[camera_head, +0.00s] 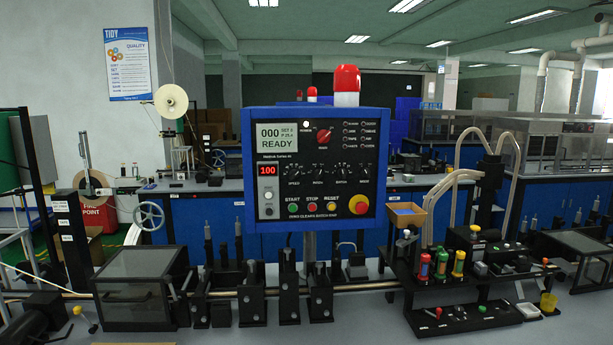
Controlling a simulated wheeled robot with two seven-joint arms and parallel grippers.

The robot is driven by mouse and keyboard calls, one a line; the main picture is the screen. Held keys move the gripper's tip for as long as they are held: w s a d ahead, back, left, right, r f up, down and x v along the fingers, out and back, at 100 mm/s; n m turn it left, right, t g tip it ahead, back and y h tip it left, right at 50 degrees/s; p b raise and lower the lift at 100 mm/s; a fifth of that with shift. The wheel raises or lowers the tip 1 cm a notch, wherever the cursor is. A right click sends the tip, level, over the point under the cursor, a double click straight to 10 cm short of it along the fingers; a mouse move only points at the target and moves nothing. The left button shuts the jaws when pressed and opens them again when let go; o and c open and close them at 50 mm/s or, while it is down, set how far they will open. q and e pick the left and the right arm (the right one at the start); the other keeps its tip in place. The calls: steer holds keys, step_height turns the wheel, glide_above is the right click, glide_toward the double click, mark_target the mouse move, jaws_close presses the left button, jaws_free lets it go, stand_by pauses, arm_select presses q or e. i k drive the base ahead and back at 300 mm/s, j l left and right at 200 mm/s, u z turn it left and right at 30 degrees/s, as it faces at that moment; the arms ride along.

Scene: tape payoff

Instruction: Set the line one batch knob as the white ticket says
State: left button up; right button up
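The blue-framed control panel (247,130) stands upright in the middle of the view. Its green display (277,137) reads 000 and READY, with smaller text I cannot read surely. A red display (267,171) reads 100. A row of small black knobs sits right of it; the third, the batch knob (341,171), has a label that looks like BATCH. Its pointer setting is too small to read. A small white card (527,311) lies at the black rack's right end; I cannot tell whether it is the white ticket. Neither gripper is in view.
The panel also has a red knob (323,136), START (293,208), STOP (312,208) and a yellow-based red button (359,205). A black rack (430,325) with coloured handles stands right. A dark lidded box (135,285) stands left. A metal rod runs below the panel.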

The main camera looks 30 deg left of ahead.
mark_target(342, 172)
steer(key=u, duration=2.9)
steer(key=z, duration=1.95)
steer(key=i+l+z, duration=0.1)
steer(key=l, duration=0.4)
